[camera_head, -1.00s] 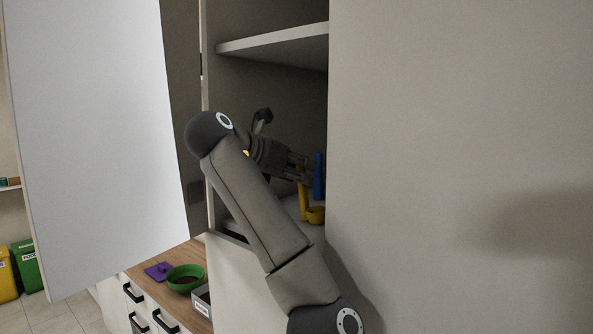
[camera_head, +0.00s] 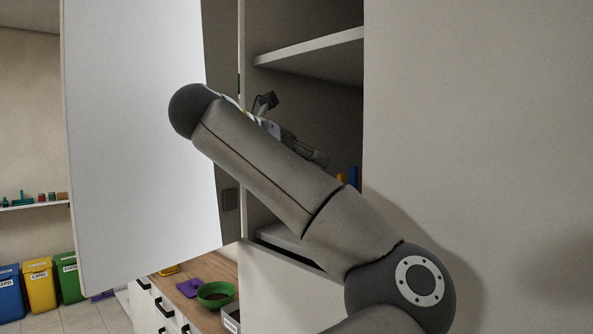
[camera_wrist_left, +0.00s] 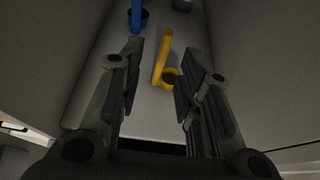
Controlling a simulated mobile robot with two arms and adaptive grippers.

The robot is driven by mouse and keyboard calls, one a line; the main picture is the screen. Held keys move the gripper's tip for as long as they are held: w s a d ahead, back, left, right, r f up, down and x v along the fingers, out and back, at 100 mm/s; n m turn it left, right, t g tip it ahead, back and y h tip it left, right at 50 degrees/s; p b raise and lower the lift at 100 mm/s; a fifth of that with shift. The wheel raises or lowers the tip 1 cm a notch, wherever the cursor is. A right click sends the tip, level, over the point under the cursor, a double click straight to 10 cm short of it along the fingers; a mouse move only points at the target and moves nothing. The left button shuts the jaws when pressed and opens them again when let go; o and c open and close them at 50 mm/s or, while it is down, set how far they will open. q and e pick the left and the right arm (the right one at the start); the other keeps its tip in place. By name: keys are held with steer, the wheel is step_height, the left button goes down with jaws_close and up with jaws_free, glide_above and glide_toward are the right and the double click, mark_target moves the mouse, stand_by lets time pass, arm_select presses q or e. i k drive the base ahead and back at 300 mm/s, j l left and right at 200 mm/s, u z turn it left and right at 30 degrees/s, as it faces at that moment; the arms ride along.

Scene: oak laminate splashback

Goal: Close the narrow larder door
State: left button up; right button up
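The larder door (camera_head: 140,130) is a tall pale panel standing open at the left of the head view. The open larder with its shelf (camera_head: 310,55) is to its right. My left gripper (camera_head: 318,155) is at the larder opening, right of the door and apart from it, partly hidden by my forearm. In the left wrist view its two fingers (camera_wrist_left: 162,50) are spread with nothing held between them. My right gripper is not in view.
Inside the larder, a yellow scoop (camera_wrist_left: 162,58) and a blue one (camera_wrist_left: 137,18) stand on a lower shelf ahead of the fingers. A counter with a green bowl (camera_head: 215,294) and purple item (camera_head: 190,287) is below. Coloured bins (camera_head: 40,285) stand far left.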

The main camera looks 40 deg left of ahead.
mark_target(143, 201)
steer(key=k+j, duration=0.1)
steer(key=k, duration=0.65)
steer(key=k+j, duration=0.1)
steer(key=k, duration=0.65)
